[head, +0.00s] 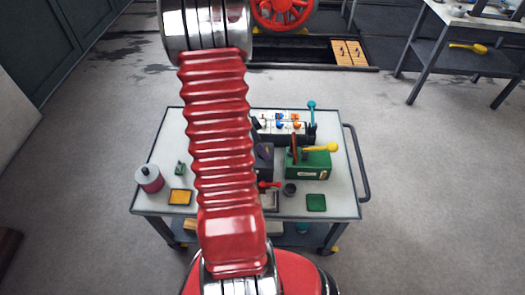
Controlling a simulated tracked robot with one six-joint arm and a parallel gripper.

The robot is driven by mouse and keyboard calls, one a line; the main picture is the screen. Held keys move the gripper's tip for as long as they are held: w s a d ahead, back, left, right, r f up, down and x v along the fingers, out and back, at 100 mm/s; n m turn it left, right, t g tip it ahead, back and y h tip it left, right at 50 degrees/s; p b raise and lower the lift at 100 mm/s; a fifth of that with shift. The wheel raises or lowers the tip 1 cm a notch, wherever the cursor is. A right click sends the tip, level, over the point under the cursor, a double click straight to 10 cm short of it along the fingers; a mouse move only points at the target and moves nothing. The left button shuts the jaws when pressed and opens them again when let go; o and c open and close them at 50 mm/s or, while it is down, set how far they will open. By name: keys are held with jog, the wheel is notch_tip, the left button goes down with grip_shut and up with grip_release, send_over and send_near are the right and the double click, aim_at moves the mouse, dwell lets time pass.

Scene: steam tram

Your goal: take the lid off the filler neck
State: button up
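I cannot clearly pick out the filler neck or its lid. A round dark red canister (151,184) with a grey top and a small dark knob stands at the left edge of the cart; I cannot tell whether its top is the lid. A small dark round cup (290,189) stands right of my arm, in front of the green box. My red ribbed arm rises across the middle of the cart and hides part of its top. My gripper is not in view.
The cart (335,190) has a light top and a push handle (357,163) at right. On it are a green box (312,172) with a yellow lever, a teal-handled rack, an orange-yellow tray (180,197) and a green pad (316,202). A workbench (470,50) stands far right.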

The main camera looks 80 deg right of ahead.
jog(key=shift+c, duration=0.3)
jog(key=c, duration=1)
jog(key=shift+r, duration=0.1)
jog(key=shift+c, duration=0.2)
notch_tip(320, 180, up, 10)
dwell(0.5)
